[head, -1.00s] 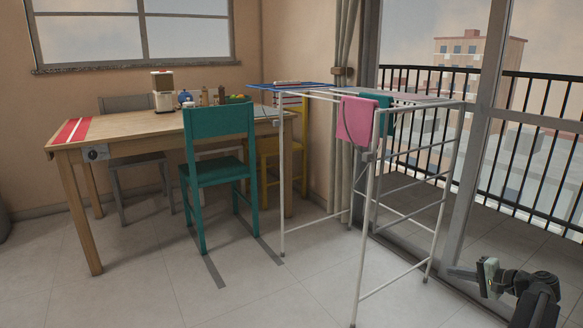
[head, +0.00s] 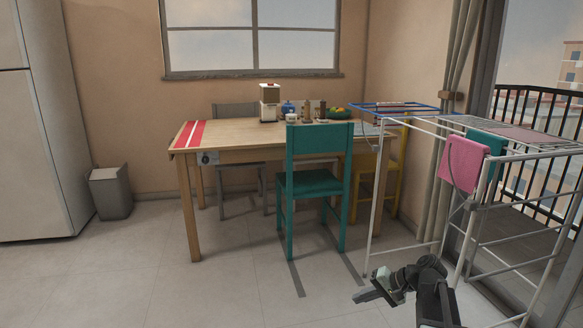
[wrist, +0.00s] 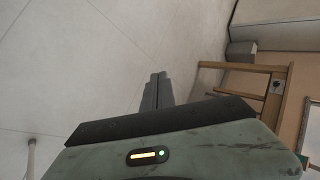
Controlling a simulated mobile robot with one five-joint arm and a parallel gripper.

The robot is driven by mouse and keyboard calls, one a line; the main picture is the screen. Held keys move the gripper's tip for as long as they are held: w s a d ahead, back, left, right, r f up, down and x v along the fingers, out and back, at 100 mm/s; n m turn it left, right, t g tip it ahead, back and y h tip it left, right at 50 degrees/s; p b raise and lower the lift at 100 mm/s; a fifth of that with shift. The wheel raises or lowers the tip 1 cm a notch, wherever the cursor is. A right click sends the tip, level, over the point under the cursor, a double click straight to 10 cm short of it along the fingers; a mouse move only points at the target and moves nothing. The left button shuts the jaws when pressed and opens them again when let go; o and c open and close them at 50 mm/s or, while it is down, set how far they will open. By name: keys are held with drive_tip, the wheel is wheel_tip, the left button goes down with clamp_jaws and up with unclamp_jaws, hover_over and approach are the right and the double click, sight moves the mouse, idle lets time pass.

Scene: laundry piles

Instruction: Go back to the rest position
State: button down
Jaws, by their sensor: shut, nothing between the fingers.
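My gripper (head: 368,294) is at the lower right of the head view, held out to the left over the floor in front of the drying rack. In the wrist view, my gripper (wrist: 155,78) points up the picture with its two dark fingers together. Nothing is between them, and bare floor lies behind them. My dark arm shows to the right of the gripper in the head view.
A white drying rack (head: 480,205) with a pink cloth (head: 462,163) stands close behind my arm. A wooden table (head: 240,135) and a teal chair (head: 316,185) are ahead. A grey bin (head: 111,193) and a fridge (head: 40,130) stand left. The left floor is clear.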

drive_tip(key=s+a+f+n+g+h+p, duration=0.2)
drive_tip(key=s+a+n+g+h+p, duration=0.25)
drive_tip(key=s+a, duration=0.8)
drive_tip(key=d+h, duration=0.4)
drive_tip(key=d, duration=0.1)
wheel_tip(320, 180, up, 37)
drive_tip(key=p, duration=3.7)
drive_tip(key=shift+s+a+r+n, duration=0.15)
drive_tip(key=shift+s+a+n, duration=0.05)
drive_tip(key=shift+s+n, duration=0.15)
